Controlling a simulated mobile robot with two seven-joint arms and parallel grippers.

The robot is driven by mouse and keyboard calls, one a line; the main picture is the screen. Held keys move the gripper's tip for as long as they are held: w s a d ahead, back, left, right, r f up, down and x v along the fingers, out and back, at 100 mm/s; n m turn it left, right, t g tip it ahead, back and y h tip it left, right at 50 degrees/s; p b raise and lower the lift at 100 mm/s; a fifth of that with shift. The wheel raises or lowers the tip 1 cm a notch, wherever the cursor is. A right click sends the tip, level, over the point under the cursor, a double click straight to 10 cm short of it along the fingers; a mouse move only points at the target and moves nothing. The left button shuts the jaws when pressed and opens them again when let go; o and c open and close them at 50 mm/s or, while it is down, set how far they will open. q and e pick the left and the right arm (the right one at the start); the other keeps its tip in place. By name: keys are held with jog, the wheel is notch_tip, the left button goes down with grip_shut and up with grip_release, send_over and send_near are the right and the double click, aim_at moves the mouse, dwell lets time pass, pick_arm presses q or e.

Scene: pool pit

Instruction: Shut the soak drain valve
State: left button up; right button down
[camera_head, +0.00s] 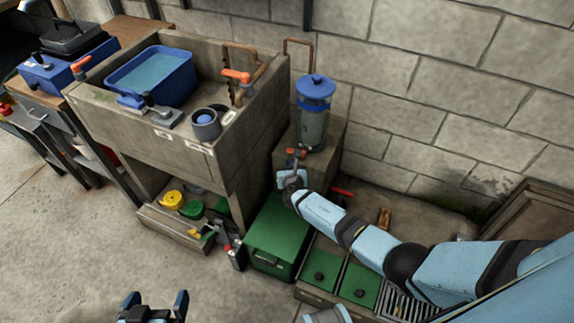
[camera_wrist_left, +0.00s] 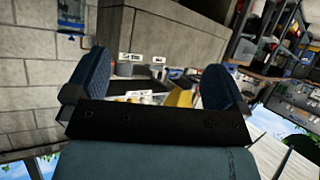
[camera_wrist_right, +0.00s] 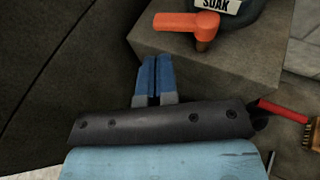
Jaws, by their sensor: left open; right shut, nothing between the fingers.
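The soak container (camera_head: 314,125) is a clear vessel with a blue lid on a concrete block beside the sink. Its orange drain valve handle (camera_head: 297,152) sits low at its front. In the right wrist view the handle (camera_wrist_right: 185,22) lies roughly sideways, pointing left from its pivot, under a label (camera_wrist_right: 217,4) reading SOAK. My right gripper (camera_wrist_right: 153,60) is shut and empty, its blue fingertips just below the handle and apart from it in that picture. In the head view my right gripper (camera_head: 290,177) is just below the valve. My left gripper (camera_head: 153,303) is open and empty at the bottom edge.
A concrete sink (camera_head: 150,140) holds a blue tub (camera_head: 152,76) and has another orange lever (camera_head: 236,75). Green bins (camera_head: 276,235) stand below my right arm. A red-handled brush (camera_wrist_right: 283,111) lies right of my right gripper. Open floor lies at lower left.

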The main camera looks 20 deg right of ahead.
pick_arm(q)
jog(key=p, duration=0.1)
jog(key=a+p, duration=0.1)
jog(key=p, duration=0.1)
jog(key=shift+s+r+g, duration=0.15)
jog(key=shift+s+g, duration=0.15)
pick_arm(e)
jog(key=a+v, duration=0.2)
jog(key=v, duration=0.8)
jog(key=shift+w+a, duration=0.15)
jog(key=shift+w, duration=0.2)
